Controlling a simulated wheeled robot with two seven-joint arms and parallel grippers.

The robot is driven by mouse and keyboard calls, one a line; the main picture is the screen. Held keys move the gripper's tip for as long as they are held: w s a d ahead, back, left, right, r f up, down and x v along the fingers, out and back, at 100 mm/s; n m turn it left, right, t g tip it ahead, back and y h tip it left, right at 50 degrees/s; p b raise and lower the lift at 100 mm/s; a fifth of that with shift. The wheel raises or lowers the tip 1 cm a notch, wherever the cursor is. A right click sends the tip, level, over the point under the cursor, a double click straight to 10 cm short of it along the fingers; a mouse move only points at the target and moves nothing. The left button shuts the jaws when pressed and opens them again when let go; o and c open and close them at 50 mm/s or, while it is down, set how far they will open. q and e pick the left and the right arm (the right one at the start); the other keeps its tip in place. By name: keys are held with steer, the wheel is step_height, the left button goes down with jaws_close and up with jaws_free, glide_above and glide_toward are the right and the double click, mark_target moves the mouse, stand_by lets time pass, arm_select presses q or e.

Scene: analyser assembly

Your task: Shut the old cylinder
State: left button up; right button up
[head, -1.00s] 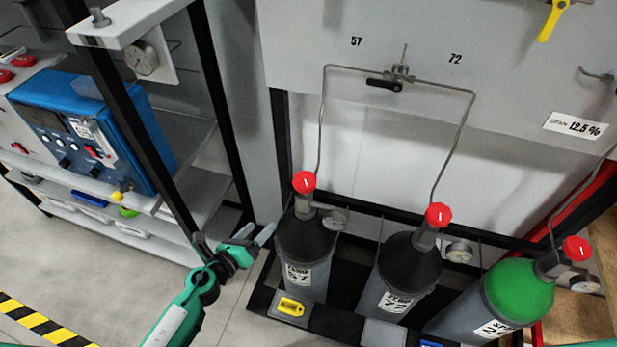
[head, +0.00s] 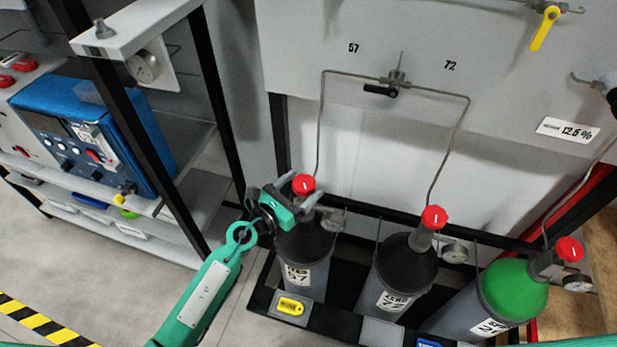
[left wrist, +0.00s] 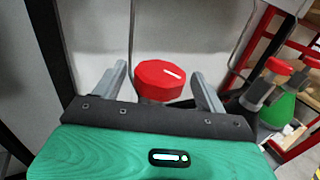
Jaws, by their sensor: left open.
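Three gas cylinders stand in a black rack. The left dark-topped cylinder (head: 306,262) has a label that seems to read 57 and a red valve knob (head: 304,184). The middle dark-topped cylinder (head: 402,270), labelled 72, has its own red knob (head: 433,217). My left gripper (head: 297,193) is open at the left cylinder's knob, with a finger on either side of it. In the left wrist view the red knob (left wrist: 160,80) sits between the two spread fingers; I cannot tell whether they touch it. My right gripper is not in view.
A green-topped cylinder (head: 514,289) with a red knob stands at the right. A lever valve (head: 385,88) joins two thin pipes on the panel above. A blue instrument (head: 85,130) sits on the left shelf. Small gauges stick out beside the cylinder valves.

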mark_target(310, 184)
arm_select(q)
steer(key=shift+x, duration=1.5)
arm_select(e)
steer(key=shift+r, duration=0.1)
arm_select(q)
steer(key=shift+c, duration=0.2)
